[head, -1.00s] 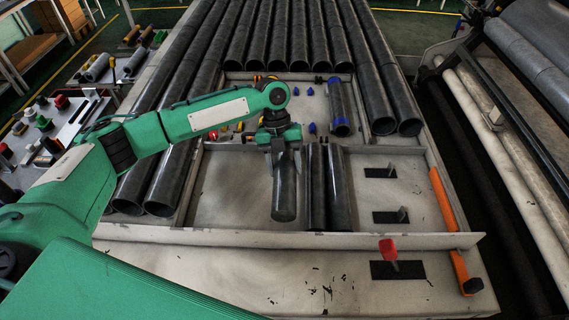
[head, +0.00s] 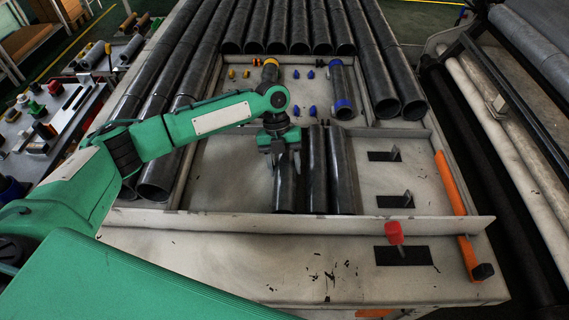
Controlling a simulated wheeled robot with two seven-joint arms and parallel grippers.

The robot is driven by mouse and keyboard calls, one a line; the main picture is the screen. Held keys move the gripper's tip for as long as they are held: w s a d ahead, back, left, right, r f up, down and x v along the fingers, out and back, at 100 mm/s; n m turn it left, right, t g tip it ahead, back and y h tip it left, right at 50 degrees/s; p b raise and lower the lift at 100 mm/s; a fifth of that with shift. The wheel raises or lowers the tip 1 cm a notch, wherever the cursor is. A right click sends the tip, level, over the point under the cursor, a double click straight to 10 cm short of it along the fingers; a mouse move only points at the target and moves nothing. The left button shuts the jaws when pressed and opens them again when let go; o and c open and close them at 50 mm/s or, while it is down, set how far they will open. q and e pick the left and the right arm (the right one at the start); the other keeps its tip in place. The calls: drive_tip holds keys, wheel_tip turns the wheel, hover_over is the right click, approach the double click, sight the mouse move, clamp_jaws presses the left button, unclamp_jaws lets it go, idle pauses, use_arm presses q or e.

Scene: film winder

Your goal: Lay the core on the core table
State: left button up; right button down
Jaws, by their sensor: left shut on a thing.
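My left gripper (head: 283,157) points down, shut on a dark grey tube, the core (head: 285,190). The core runs front to back, and its near end is at the low front wall of the core table (head: 230,180). Two similar dark cores (head: 317,175) and (head: 342,175) lie side by side just to its right on the table. The held core is close beside the left one; I cannot tell whether they touch or whether it rests on the table. The gripper hides the held core's far part. My right gripper is not in view.
Long dark tubes (head: 300,25) line the back and sides. Orange bars (head: 455,205) and a red knob (head: 394,233) stand at the right. A blue-ended tube (head: 342,90) lies behind the cores. Bare table remains left of the held core.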

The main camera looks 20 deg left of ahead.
use_arm(q)
drive_tip(key=shift+f, duration=0.15)
drive_tip(key=shift+f+b, duration=0.35)
drive_tip(key=shift+f, duration=0.05)
drive_tip(key=o, duration=1.2)
drive_tip(key=shift+w+a+r, duration=0.15)
drive_tip(key=shift+r, duration=0.2)
drive_tip(key=b+v, duration=0.5)
drive_tip(key=v, duration=0.7)
drive_tip(key=shift+r, duration=0.1)
drive_tip(key=shift+a+r, duration=0.1)
drive_tip(key=shift+r, duration=0.3)
